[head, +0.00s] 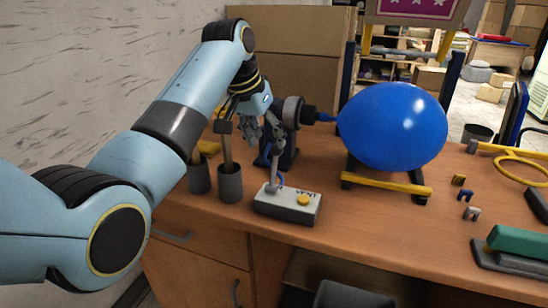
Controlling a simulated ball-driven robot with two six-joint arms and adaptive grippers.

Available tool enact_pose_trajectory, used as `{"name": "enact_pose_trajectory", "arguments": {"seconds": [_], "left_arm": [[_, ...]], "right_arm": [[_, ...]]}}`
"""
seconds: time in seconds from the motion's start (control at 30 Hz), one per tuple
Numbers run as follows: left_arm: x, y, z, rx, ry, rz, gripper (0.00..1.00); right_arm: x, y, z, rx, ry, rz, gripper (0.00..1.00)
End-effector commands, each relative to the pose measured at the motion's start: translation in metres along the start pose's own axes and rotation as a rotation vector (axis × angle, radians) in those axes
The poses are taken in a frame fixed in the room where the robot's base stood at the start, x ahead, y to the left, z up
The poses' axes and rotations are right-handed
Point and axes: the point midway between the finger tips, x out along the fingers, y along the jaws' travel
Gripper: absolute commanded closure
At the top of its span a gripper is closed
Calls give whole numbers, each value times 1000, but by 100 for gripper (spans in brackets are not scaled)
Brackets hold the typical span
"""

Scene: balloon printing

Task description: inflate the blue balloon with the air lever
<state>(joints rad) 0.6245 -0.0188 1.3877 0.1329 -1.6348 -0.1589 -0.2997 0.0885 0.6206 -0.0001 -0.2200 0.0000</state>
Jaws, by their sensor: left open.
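The blue balloon (393,126) is large and rounded. Its neck points left onto the nozzle of a dark pump (290,125), and it sits over a stand with a yellow bar (386,185). A grey control box (287,204) with a yellow button (303,200) and the word VENT stands in front of the pump. A lever (273,165) rises from its left side. My left gripper (262,136) is open at the lever's upper end, pointing down. Whether its fingers touch the lever I cannot tell. My right gripper is not in view.
Two dark cups (230,184) holding upright tools stand left of the box. Small clips (465,195), a yellow ring (524,167) and a green-topped block (515,244) lie on the right. Cardboard boxes (291,62) stand behind. The desk front (385,233) is clear.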

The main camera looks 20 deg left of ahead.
Motion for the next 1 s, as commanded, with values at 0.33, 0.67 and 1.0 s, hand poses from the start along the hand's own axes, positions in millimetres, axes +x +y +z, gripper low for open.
{"name": "enact_pose_trajectory", "arguments": {"seconds": [0.33, 0.67, 1.0], "left_arm": [[65, 0, 1, -1, -3, 1, 49], [79, 0, 0, -1, 0, 1, 49], [78, 0, 1, -1, -1, 1, 78]], "right_arm": [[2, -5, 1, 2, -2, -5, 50], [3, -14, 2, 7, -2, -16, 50], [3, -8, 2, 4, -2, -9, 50]]}}
